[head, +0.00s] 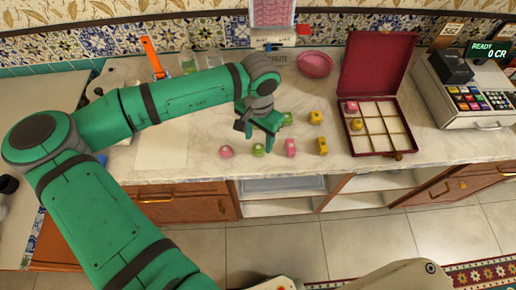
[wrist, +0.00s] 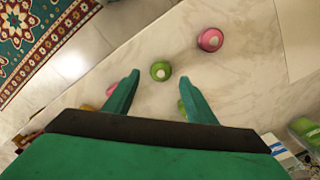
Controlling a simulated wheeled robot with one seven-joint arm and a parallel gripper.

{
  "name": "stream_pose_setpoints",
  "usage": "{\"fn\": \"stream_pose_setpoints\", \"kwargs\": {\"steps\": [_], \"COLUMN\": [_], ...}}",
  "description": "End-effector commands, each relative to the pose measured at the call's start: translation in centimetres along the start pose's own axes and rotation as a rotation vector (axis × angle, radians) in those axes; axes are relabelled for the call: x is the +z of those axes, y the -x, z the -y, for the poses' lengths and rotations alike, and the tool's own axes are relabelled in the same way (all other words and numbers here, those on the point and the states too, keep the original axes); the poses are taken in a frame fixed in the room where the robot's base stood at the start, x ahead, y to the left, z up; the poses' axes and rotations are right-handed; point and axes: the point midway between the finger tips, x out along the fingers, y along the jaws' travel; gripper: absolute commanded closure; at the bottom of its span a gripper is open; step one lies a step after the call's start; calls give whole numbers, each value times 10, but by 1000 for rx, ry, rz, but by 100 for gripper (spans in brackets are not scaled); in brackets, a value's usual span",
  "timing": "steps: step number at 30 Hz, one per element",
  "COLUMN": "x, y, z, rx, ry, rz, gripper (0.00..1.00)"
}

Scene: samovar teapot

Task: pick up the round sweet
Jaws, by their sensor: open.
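A pink sweet (head: 226,151) and a green sweet (head: 258,149) lie near the counter's front edge, and both look rounded. The pink sweet also shows in the wrist view (wrist: 210,39), with a pale spot on top. The green sweet (wrist: 160,70) shows there just beyond the gap between my fingertips. My gripper (head: 262,129) is above the counter, behind the green sweet in the head view. In the wrist view my gripper (wrist: 157,88) has its fingers apart with nothing between them. Other sweets are partly hidden by the fingers there.
A taller pink sweet (head: 291,147), yellow sweets (head: 322,146) (head: 315,117) and another green sweet (head: 287,118) stand to the right. An open dark-red compartment box (head: 374,154) holds a pink and a yellow sweet. A pink bowl (head: 315,64) and a cash register (head: 470,90) stand farther back.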

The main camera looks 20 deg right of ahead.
Motion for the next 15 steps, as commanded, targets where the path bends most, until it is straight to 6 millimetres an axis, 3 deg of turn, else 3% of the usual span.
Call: {"fn": "stream_pose_setpoints", "kwargs": {"steps": [9, 15], "x": [1, 0], "y": [-41, -49], "z": [3, 3], "rx": [-1, -1], "ry": [5, 6], "rz": [1, 0], "gripper": [49, 49]}}
